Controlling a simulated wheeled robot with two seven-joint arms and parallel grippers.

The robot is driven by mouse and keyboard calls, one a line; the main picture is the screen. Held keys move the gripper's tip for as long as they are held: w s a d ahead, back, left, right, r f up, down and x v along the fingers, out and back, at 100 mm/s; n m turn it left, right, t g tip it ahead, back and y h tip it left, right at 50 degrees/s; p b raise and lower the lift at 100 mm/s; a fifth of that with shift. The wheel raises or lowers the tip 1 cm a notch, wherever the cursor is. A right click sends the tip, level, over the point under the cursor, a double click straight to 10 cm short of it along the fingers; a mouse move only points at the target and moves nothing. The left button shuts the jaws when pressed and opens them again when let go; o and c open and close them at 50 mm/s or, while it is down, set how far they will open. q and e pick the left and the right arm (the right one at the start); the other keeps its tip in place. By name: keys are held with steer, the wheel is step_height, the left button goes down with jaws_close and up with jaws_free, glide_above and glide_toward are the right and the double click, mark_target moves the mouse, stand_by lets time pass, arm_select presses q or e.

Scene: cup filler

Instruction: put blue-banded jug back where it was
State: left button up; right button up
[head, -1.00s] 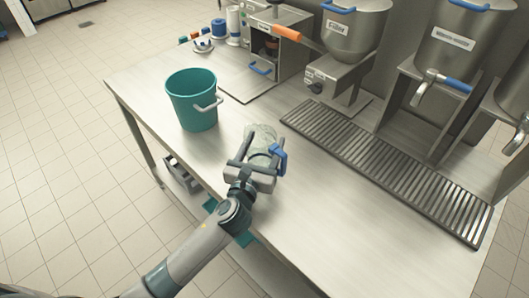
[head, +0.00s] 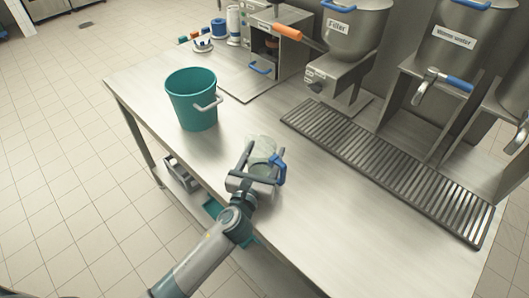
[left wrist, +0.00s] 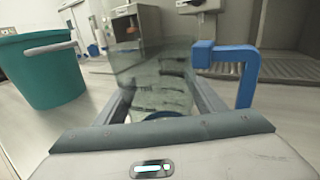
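The blue-banded jug (head: 263,147) is clear with a blue handle (head: 280,168) on its right side. It is over the front part of the steel table in the head view; I cannot tell whether its base touches the top. My left gripper (head: 259,162) has its two fingers on either side of the jug and is shut on it. In the left wrist view the jug (left wrist: 155,75) stands roughly upright between the fingers, its handle (left wrist: 240,65) at right. Its lower part is partly hidden by the gripper. My right gripper is not in view.
A teal bucket (head: 190,100) stands left of the jug on the table (head: 330,215). A slatted drip grate (head: 385,165) runs along the back right, below the filler (head: 345,50) and the warm water dispenser (head: 445,50). The table's front right is clear.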

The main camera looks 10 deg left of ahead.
mark_target(256, 172)
arm_select(q)
steer(key=shift+o, duration=1.4)
steer(key=shift+s+r, duration=0.1)
steer(key=shift+r, duration=0.05)
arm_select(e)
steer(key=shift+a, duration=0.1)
arm_select(q)
steer(key=s, duration=0.4)
steer(key=s+a+b, duration=0.1)
steer(key=s, duration=0.2)
steer(key=shift+s, duration=0.1)
steer(key=s, duration=0.3)
steer(key=shift+s+a+b, duration=0.15)
steer(key=shift+s+b, duration=0.1)
steer(key=shift+b, duration=0.15)
steer(key=shift+s, duration=0.5)
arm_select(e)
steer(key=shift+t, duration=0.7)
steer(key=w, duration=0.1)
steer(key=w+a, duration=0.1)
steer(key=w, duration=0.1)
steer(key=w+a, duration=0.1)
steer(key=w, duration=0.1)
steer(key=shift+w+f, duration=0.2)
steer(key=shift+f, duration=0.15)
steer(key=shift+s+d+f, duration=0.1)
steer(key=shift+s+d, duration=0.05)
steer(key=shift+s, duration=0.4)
arm_select(q)
steer(key=shift+r, duration=0.15)
